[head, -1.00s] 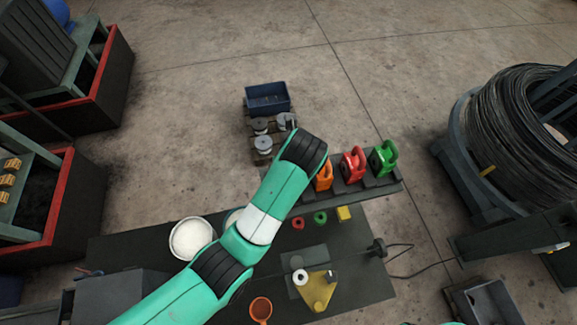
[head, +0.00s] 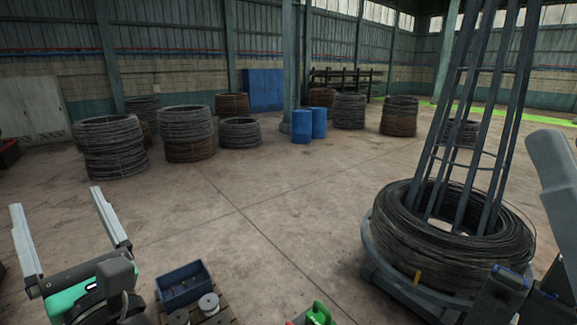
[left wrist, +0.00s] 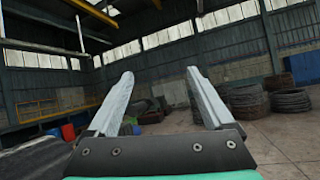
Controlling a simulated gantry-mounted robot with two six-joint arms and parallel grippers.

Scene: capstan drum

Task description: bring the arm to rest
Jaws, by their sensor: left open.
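My left gripper (head: 56,199) is at the lower left of the head view, raised with its two grey fingers pointing up. The fingers are wide apart and nothing is between them. In the left wrist view the open fingers (left wrist: 159,72) point toward the far hall wall, with only air between them. My right gripper does not show in either view.
A blue bin (head: 183,285) and metal spools (head: 208,305) on a pallet lie right of my left gripper. A green can (head: 318,314) shows at the bottom edge. A large wire coil (head: 450,240) stands at right. The middle floor is clear.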

